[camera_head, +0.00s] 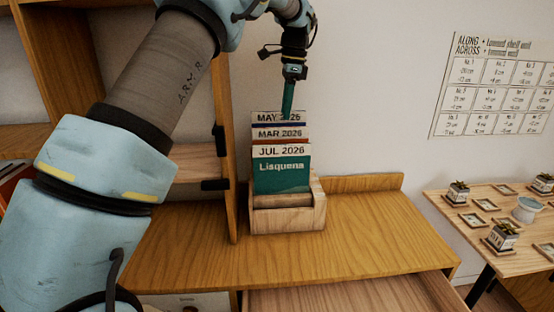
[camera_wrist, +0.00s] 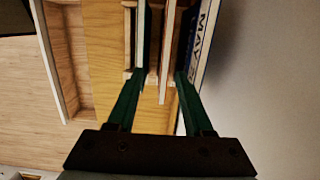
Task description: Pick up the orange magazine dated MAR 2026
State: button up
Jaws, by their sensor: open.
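The MAR 2026 magazine (camera_head: 279,133) stands upright in a wooden holder (camera_head: 290,220), in the middle of a row. In the head view only its pale dated top strip and a thin edge show; its cover is hidden by the teal JUL 2026 magazine (camera_head: 281,175) in front. The MAY 2026 magazine (camera_head: 268,116) stands behind it. My gripper (camera_head: 287,108) is above the holder, pointing down, at the magazine tops. In the wrist view my gripper (camera_wrist: 161,78) is open, with a thin reddish-edged magazine (camera_wrist: 167,45) between its green fingers. Contact cannot be told.
The holder stands on a wooden shelf top (camera_head: 370,225), clear to its right. A wooden upright (camera_head: 226,160) rises close on its left. A low table (camera_head: 500,215) with small potted plants stands at the right. A chart (camera_head: 493,87) hangs on the wall.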

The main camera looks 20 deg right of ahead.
aim_at(279, 139)
jog(key=f, duration=0.1)
jog(key=f+p, duration=0.1)
jog(key=f, duration=0.3)
jog(key=shift+w+a+f+p, duration=0.2)
jog(key=shift+a+p, duration=0.1)
jog(key=shift+a, duration=0.05)
jog(key=shift+w+a+f+p, duration=0.15)
jog(key=shift+f+p, duration=0.4)
jog(key=shift+f, duration=0.3)
jog(key=shift+w+a+f+p, duration=0.2)
jog(key=shift+f+p, duration=0.3)
jog(key=shift+f, duration=0.4)
jog(key=shift+w+a+f+p, duration=0.15)
jog(key=shift+f+p, duration=0.4)
jog(key=shift+f, duration=0.3)
jog(key=shift+c, duration=0.3)
grip_shut()
jog(key=shift+d+r, duration=0.1)
